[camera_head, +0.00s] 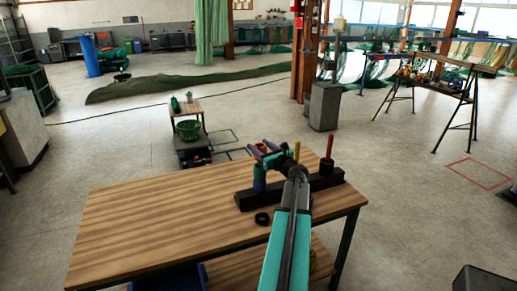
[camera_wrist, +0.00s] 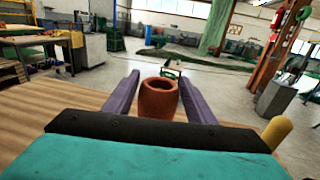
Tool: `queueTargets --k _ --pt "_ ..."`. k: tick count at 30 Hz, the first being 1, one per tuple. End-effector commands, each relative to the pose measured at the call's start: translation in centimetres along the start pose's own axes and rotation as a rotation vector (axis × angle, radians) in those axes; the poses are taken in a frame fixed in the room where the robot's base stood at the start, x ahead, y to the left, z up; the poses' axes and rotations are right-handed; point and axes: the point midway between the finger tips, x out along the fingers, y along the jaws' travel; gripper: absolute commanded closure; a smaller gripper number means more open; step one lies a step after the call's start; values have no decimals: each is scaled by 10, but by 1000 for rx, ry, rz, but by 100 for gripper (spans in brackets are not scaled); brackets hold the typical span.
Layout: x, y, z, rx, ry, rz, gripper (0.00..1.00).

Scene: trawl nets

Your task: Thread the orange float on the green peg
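My gripper (camera_wrist: 159,92) has two purple fingers, one against each side of the orange float (camera_wrist: 159,100), and looks shut on it. The float is upright in the wrist view, its dark hole facing up. In the head view my gripper (camera_head: 264,150) is above the left part of a black bar (camera_head: 318,184) on the wooden table. I cannot make out the green peg; my arm and gripper hide part of the bar.
A yellow peg (camera_head: 297,150) and a red peg (camera_head: 330,146) with a dark piece at its base stand farther right on the bar. A black ring (camera_head: 262,218) lies in front of it. The table's left half (camera_head: 150,222) is clear.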

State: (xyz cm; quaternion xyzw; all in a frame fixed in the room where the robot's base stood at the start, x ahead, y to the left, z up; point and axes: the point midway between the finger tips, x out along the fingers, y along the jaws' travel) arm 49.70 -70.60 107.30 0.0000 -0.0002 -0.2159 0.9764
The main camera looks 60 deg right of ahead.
Motion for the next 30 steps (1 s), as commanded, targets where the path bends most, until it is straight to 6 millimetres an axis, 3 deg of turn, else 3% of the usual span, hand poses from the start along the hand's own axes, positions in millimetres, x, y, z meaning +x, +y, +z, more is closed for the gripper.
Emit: queueTargets --k 3,17,30 --pt "0 0 0 0 0 0 33" --pt "-6 0 0 0 0 0 33" --pt "-54 1 -1 -1 0 -2 33"
